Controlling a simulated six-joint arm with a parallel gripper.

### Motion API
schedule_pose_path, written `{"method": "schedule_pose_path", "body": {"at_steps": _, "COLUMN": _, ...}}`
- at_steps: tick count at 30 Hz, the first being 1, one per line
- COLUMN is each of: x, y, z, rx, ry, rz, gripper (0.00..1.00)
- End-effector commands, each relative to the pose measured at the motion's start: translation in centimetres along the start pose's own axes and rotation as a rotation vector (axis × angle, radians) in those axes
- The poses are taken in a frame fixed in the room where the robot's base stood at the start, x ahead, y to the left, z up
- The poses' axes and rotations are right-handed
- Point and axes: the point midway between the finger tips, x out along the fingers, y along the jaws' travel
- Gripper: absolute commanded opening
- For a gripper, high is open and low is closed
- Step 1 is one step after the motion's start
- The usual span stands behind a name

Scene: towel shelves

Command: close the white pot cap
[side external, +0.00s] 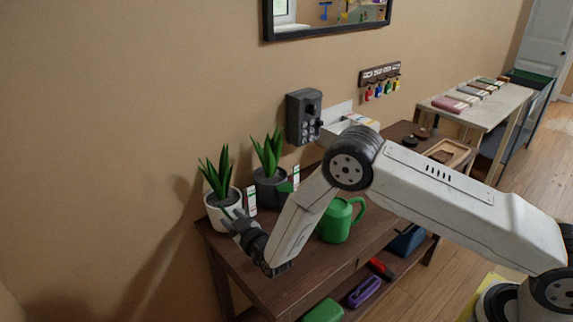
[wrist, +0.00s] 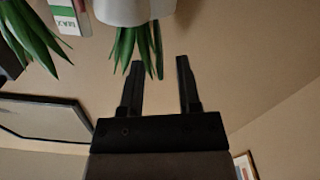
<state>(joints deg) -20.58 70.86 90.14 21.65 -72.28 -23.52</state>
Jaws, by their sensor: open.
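The white pot (side external: 224,222) holds a spiky green plant (side external: 216,176) and stands on the left end of the dark wooden table. I cannot clearly make out its cap; a small green piece shows by the pot's right side, partly behind my gripper. My gripper (side external: 236,218) is open, in front of the pot's right side. In the wrist view, which appears upside down, the white pot (wrist: 124,9) is at the top. My gripper's fingers (wrist: 160,72) are spread with nothing seen held, and leaves (wrist: 130,45) lie close to the left finger.
A dark pot (side external: 268,190) with a similar plant and a white tag (side external: 251,200) stand close to the right. A green watering can (side external: 336,222) stands farther right, beyond my forearm. The table's front left corner (side external: 262,290) is bare. A wall is behind.

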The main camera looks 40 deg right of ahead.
Motion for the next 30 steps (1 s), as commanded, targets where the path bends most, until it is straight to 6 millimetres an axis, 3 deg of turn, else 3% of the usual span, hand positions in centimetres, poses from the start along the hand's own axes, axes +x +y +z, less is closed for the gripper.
{"method": "schedule_pose_path", "body": {"at_steps": 9, "x": 2.4, "y": 0.1, "z": 0.0, "rx": 0.0, "ry": 0.0, "rz": 0.002, "gripper": 0.43}}
{"method": "schedule_pose_path", "body": {"at_steps": 21, "x": 2.7, "y": 0.0, "z": 0.0, "rx": 0.0, "ry": -0.001, "rz": 0.001, "gripper": 0.43}}
{"method": "schedule_pose_path", "body": {"at_steps": 22, "x": 2.7, "y": 0.0, "z": 0.0, "rx": 0.0, "ry": -0.001, "rz": 0.0, "gripper": 0.39}}
{"method": "schedule_pose_path", "body": {"at_steps": 26, "x": 2.7, "y": 0.0, "z": 0.0, "rx": 0.0, "ry": -0.001, "rz": 0.001, "gripper": 0.0}}
{"method": "schedule_pose_path", "body": {"at_steps": 30, "x": 2.7, "y": 0.0, "z": 0.0, "rx": 0.0, "ry": -0.001, "rz": 0.001, "gripper": 0.0}}
